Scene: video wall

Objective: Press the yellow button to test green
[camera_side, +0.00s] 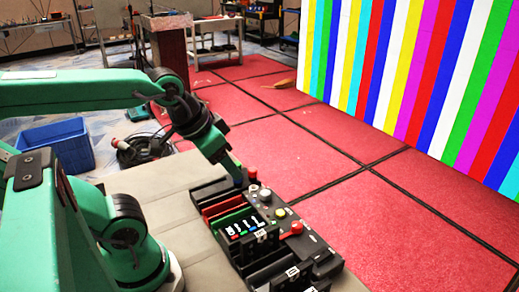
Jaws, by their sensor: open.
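The control box (318,246) is black and stands on the beige table, with a row of buttons along its right side. The yellow button (280,213) is small and round, between a grey-white button (265,195) and a red button (297,228). My gripper (238,178) points down at the far end of the box, beyond the grey-white button and apart from the yellow one. It is open, though its fingers look small and dark here. I cannot tell whether its tips touch the box.
The striped video wall (430,70) fills the upper right. Slots with coloured plates and a small lit screen (243,228) lie left of the buttons. A blue crate (55,143) and a coiled cable (140,150) are on the floor. Red floor mats (400,225) lie clear to the right.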

